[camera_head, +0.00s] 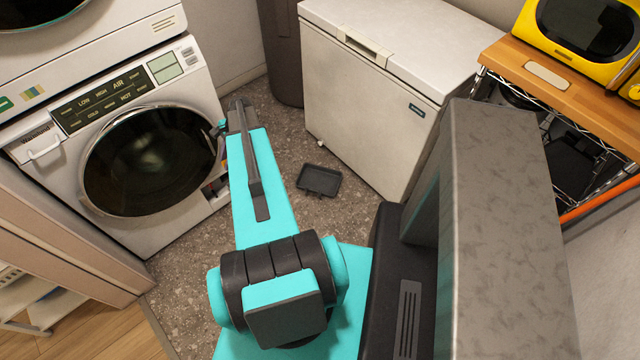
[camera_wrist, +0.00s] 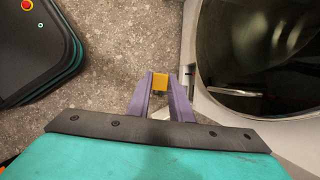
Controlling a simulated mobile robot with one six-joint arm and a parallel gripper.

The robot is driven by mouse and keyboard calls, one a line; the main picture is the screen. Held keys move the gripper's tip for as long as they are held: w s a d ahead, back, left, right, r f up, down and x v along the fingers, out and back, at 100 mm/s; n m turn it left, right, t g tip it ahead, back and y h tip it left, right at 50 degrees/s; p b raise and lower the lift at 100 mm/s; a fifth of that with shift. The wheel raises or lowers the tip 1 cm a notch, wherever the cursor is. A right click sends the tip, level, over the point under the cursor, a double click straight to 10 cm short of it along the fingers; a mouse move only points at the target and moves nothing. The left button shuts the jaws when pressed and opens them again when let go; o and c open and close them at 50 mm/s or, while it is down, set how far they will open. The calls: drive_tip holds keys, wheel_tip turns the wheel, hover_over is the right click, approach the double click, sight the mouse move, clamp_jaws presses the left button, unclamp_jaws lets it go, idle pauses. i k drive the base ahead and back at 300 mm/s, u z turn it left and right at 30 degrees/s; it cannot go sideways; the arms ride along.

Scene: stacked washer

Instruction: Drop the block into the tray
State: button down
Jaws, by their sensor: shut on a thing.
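A small yellow-orange block (camera_wrist: 160,83) is held between the purple fingers of my gripper (camera_wrist: 160,77) in the wrist view. My gripper is shut on it, beside the front of the washer and over the speckled floor. In the head view my teal arm hides the block and most of the gripper. The tray (camera_head: 319,180) is a shallow dark square on the floor, right of my arm in the head view. It looks empty. The gripper is apart from it, on the washer side. I do not see the tray in the wrist view.
The washer (camera_head: 148,160) with its dark round door stands at the left, close to my gripper; it also shows in the wrist view (camera_wrist: 205,95). A white chest freezer (camera_head: 360,105) stands behind the tray. A rack (camera_head: 545,68) with a yellow microwave (camera_head: 577,28) is at the right.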

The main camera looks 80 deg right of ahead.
sight(327, 177)
drive_tip(key=i, duration=0.5)
drive_tip(key=u, duration=1.5)
drive_tip(key=k, duration=0.15)
drive_tip(key=z, duration=3)
drive_tip(key=k, duration=0.15)
drive_tip(key=z, duration=1.2)
drive_tip(key=i, duration=0.15)
drive_tip(key=z, duration=0.2)
